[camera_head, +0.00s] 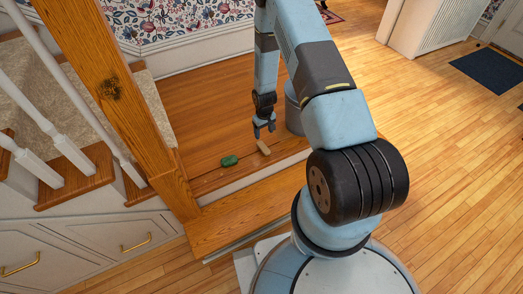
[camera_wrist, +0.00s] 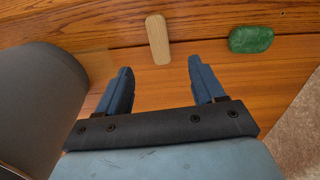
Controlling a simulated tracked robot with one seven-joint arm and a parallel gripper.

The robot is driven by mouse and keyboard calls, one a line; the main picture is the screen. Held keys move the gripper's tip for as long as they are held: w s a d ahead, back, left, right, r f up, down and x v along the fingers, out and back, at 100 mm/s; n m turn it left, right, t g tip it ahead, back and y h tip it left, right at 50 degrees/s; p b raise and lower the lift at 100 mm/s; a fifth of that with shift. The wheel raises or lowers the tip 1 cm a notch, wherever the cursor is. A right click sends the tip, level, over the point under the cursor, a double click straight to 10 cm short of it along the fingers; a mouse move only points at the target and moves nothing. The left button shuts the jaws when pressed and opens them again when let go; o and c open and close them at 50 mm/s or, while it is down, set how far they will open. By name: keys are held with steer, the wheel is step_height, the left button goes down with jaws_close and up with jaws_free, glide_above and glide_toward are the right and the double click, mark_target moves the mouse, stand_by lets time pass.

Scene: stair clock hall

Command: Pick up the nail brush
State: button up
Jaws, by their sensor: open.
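The nail brush appears to be the small tan wooden block (camera_head: 263,147) lying on the wooden landing; bristles are not visible. It also shows in the wrist view (camera_wrist: 158,39), upright in the picture, just beyond the fingertips and in line with the gap between them. My gripper (camera_head: 264,131) is open and points down over the landing close to the block. In the wrist view its two fingers (camera_wrist: 160,66) are spread with nothing between them.
A green rounded object (camera_head: 229,161) lies left of the block, and right of it in the wrist view (camera_wrist: 251,39). A grey cylinder (camera_head: 294,115) stands close beside my gripper. A wooden newel post (camera_head: 118,95) and stairs are left. The landing ends at a step edge in front.

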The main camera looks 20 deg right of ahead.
glide_above(264, 148)
step_height(264, 148, down, 8)
steer(key=shift+s+a+r, duration=0.1)
steer(key=shift+r, duration=0.1)
steer(key=shift+w+f, duration=0.15)
steer(key=shift+f, duration=1.1)
steer(key=shift+w+f, duration=0.1)
steer(key=shift+f, duration=1.15)
steer(key=c, duration=1.1)
steer(key=shift+c, duration=0.2)
steer(key=shift+r, duration=0.1)
